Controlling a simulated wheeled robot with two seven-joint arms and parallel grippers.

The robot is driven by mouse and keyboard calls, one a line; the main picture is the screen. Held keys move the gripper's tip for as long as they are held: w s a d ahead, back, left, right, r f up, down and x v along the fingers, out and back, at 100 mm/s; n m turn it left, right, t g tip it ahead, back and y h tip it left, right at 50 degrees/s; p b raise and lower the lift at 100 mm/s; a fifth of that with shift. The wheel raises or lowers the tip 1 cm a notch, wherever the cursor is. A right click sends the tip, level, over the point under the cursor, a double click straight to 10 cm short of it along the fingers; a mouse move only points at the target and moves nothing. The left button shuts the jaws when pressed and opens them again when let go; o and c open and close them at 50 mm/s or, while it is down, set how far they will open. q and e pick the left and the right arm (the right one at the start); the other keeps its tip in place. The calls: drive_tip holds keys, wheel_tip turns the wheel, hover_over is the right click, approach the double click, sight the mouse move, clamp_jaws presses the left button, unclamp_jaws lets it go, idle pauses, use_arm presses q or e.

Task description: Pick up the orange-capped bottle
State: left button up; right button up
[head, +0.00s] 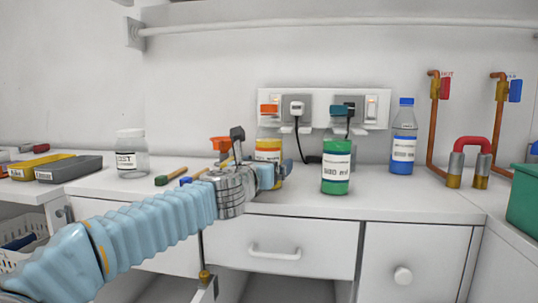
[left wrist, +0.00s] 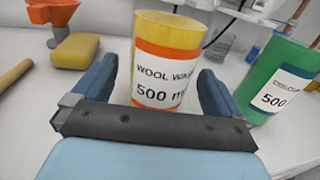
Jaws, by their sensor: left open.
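In the left wrist view the open fingers (left wrist: 158,75) lie on either side of the bottle, with visible gaps. My right gripper is not in view.
A green bottle (head: 336,168) stands close on the right; a blue bottle (head: 403,140) is farther right. An orange funnel (head: 221,144), yellow sponge (left wrist: 76,51) and wooden-handled tools (head: 171,175) lie left. A clear jar (head: 131,155) stands farther left.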

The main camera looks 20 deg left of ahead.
use_arm(q)
drive_tip(key=shift+w+a, duration=0.1)
drive_tip(key=shift+w, duration=1.1)
drive_tip(key=shift+c, duration=0.2)
drive_tip(key=c, duration=1.2)
drive_tip(key=shift+c, duration=0.8)
drive_tip(key=shift+r, duration=0.15)
